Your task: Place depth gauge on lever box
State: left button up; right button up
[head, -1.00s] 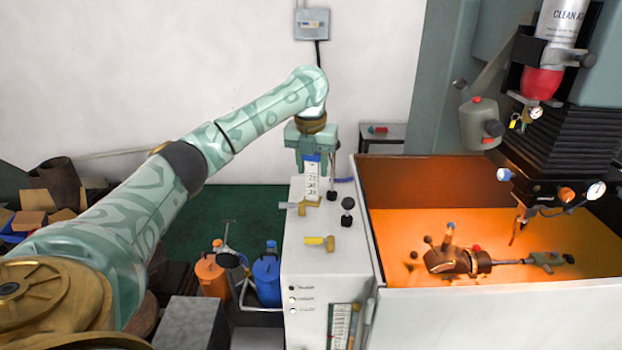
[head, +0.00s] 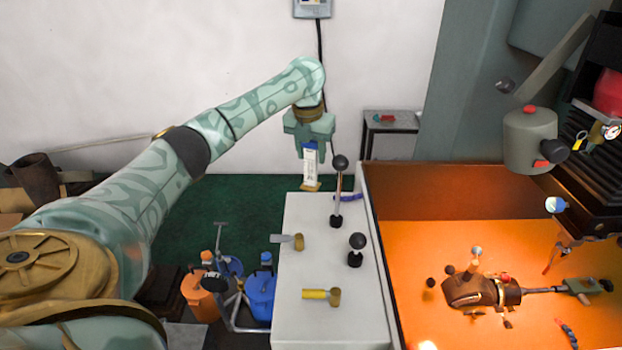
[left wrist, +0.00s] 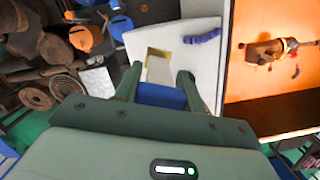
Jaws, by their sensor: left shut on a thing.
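The depth gauge (head: 311,165) is a slim white scale with a blue upper part and a brass foot. My left gripper (head: 310,146) is shut on its blue upper part, and the gauge hangs nearly upright, foot down. In the head view the foot shows just above the far edge of the white lever box (head: 300,215). In the left wrist view the gauge (left wrist: 159,70) shows between the fingers against the white box top (left wrist: 205,60). Whether the foot touches the box cannot be told. My right gripper is not in view.
A tall black-knobbed lever (head: 339,190) stands close right of the gauge. A short black knob (head: 356,248), a grey-and-brass lever (head: 288,241) and a yellow-handled lever (head: 320,294) are on the box top. An orange-lined machine bay (head: 450,235) lies right.

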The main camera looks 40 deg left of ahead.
aim_at(311, 170)
pick_arm(q)
notch_tip(311, 170, down, 6)
jog(key=shift+r, duration=0.1)
jog(key=shift+s+d, duration=0.1)
jog(key=o, duration=1.1)
jog(key=shift+o, duration=0.2)
jog(key=r, duration=0.4)
jog(key=s+r, duration=0.1)
jog(key=r, duration=0.3)
jog(key=r+p, duration=0.1)
jog(key=r, duration=0.3)
jog(key=shift+s+d, duration=0.2)
jog(key=shift+s, duration=0.1)
